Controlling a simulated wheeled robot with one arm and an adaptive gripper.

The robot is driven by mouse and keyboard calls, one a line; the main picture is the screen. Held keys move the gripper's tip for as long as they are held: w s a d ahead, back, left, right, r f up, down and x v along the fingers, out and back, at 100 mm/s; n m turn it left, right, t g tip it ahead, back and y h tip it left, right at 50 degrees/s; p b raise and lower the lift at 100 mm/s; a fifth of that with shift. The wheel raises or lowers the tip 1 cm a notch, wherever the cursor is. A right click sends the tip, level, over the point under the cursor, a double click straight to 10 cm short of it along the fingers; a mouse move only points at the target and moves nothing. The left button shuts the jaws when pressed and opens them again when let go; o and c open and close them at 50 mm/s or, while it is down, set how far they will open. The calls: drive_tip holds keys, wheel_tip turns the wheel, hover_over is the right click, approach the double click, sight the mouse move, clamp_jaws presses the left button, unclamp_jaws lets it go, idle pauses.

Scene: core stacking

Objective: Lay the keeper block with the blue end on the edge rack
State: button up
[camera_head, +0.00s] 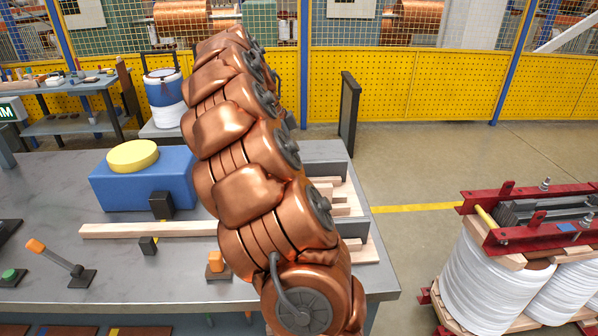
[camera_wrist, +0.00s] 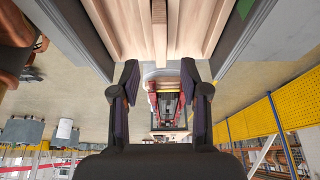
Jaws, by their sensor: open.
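No keeper block with a blue end can be made out in either view; my copper arm hides the middle of the bench in the head view. Pale wooden strips lie between dark grey blocks (camera_head: 322,151) at the bench's right edge; this may be the edge rack, partly hidden by my arm. In the wrist view, pale wooden boards (camera_wrist: 195,30) lie between grey side walls at the top, with a narrow wooden strip (camera_wrist: 160,30) in the middle. My gripper (camera_wrist: 164,84) is open, its dark fingers apart with nothing seen held. It is hidden in the head view.
A long pale wooden bar (camera_head: 125,230) lies on the grey bench (camera_head: 185,275). Behind it is a blue block (camera_head: 135,185) with a yellow disc (camera_head: 132,155). An orange-topped lever (camera_head: 60,258) stands front left. A red-framed coil assembly (camera_head: 535,235) stands beyond the bench, right.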

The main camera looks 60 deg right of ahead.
drive_tip(key=shift+v, duration=0.95)
drive_tip(key=s+a+f+n+t+y, duration=0.1)
drive_tip(key=s+a+n, duration=0.1)
drive_tip(key=a+n, duration=0.7)
drive_tip(key=s+a+f+n+t, duration=0.1)
drive_tip(key=s+a+n, duration=0.25)
drive_tip(key=a, duration=0.95)
drive_tip(key=s+a+f+n+y, duration=0.1)
drive_tip(key=s+a+f+n, duration=0.3)
drive_tip(key=s+a+n, duration=0.2)
drive_tip(key=s+a+f+n, duration=0.5)
drive_tip(key=s+a+n, duration=0.2)
drive_tip(key=a+n, duration=0.3)
drive_tip(key=shift+a+g+y, duration=0.3)
drive_tip(key=shift+a+y, duration=0.1)
drive_tip(key=shift+a, duration=0.15)
